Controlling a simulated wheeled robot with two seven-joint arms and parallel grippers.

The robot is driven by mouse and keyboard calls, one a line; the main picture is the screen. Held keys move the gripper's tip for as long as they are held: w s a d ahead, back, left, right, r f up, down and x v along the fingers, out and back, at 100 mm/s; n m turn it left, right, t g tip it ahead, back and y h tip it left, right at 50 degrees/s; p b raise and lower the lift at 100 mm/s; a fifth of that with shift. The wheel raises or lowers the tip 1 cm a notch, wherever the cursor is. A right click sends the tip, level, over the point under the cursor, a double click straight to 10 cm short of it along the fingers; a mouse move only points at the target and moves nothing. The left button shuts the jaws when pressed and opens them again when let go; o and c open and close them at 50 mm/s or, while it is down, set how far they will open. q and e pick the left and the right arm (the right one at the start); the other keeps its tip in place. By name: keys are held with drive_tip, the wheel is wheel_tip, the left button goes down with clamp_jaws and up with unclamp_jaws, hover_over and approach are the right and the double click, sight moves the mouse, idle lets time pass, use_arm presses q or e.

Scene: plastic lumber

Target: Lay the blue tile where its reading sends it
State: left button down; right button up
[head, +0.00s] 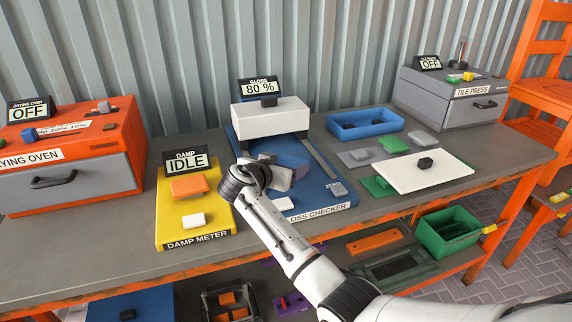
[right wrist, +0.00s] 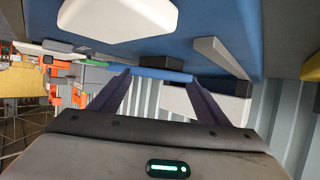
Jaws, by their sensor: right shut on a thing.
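The blue tile (head: 292,159) is on the blue gloss checker (head: 318,208), in front of its white raised head (head: 270,115). My right gripper (head: 286,164) reaches in over the checker's plate and is shut on the tile. In the right wrist view the tile (right wrist: 162,73) shows as a thin blue strip between the two fingertips (right wrist: 160,79). Whether it touches the plate is unclear. The gloss display (head: 260,87) reads 80 %. The damp meter (head: 195,220) display reads IDLE. My left gripper is out of view.
The orange drying oven (head: 70,160) at left and grey tile press (head: 455,95) at right both read OFF. A blue tray (head: 365,114), a white board (head: 440,178) and grey and green tiles lie right of the checker. A green bin (head: 450,237) sits below the bench.

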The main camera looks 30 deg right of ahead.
drive_tip(key=shift+f, duration=0.2)
drive_tip(key=o, duration=1.2)
drive_tip(key=shift+r, duration=0.1)
drive_tip(key=shift+c, duration=0.2)
